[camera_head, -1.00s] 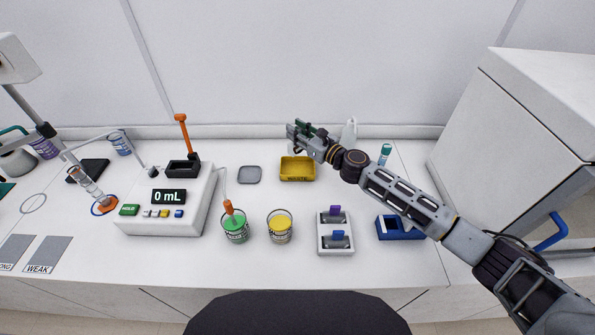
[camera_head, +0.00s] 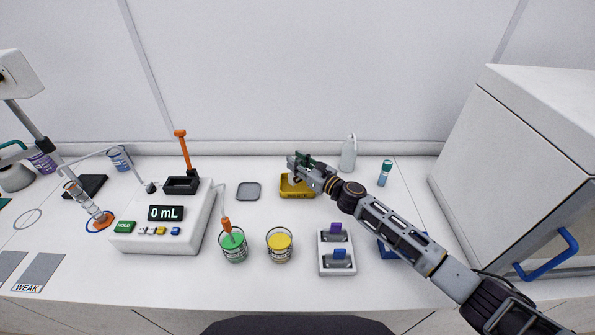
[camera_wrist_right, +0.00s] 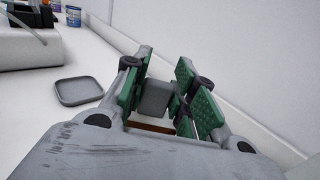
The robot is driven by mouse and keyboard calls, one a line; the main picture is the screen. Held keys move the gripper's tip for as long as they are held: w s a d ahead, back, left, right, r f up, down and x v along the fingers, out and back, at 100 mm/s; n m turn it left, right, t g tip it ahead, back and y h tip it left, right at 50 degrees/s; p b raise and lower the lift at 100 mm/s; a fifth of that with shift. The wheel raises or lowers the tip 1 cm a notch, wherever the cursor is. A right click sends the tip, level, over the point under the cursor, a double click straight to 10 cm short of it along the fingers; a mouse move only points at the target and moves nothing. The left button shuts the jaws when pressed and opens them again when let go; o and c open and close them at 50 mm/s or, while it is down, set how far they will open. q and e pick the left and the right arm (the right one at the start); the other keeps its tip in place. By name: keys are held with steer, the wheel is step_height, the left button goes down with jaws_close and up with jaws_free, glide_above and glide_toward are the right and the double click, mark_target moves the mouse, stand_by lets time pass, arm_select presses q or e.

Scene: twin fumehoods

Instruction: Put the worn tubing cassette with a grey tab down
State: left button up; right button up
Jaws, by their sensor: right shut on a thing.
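My right gripper (camera_head: 301,163) is over the yellow waste tray (camera_head: 289,191) at the back of the bench. In the right wrist view the same gripper (camera_wrist_right: 166,98) has its green-padded fingers shut on the grey tab (camera_wrist_right: 154,99) of the worn tubing cassette. The cassette's body is largely hidden by the gripper, and I cannot tell whether it touches the tray. My left gripper is not in view.
A flat grey tray (camera_head: 248,191) lies left of the yellow tray. A white rack (camera_head: 337,262) with purple and blue tabs, a yellow beaker (camera_head: 280,246) and a green beaker (camera_head: 233,247) stand in front. A clear bottle (camera_head: 348,156) stands behind my arm.

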steer(key=shift+f+b, duration=0.35)
steer(key=shift+f, duration=1.55)
steer(key=shift+f, duration=0.15)
steer(key=o, duration=1)
steer(key=shift+c, duration=0.2)
steer(key=shift+r, duration=0.2)
steer(key=shift+b+v, duration=0.3)
steer(key=shift+v, duration=3.45)
